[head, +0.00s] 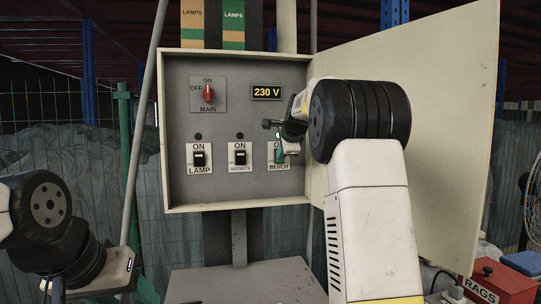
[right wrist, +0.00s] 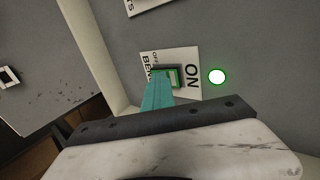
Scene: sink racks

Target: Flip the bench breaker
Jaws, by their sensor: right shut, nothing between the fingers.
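The bench breaker (head: 285,167) is the rightmost of the breakers in the open grey panel box. In the right wrist view its white plate (right wrist: 190,60) shows ON on the right and OFF on the left. A round lamp (right wrist: 217,77) beside the ON side glows, rimmed green. My right gripper (head: 280,150) is in front of this breaker, shut and empty. Its teal fingertip (right wrist: 157,93) is at the switch, over its lower part; I cannot tell whether they touch. The lever is partly hidden. My left gripper (head: 115,272) is low at the left, its jaws unclear.
The LAMP breaker (head: 199,158) and SOCKETS breaker (head: 240,157) are left of the bench breaker, with dark lamps. The red MAIN knob (head: 208,93) and a 230 V display (head: 267,92) are above. The open panel door (head: 450,120) stands right of my right arm.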

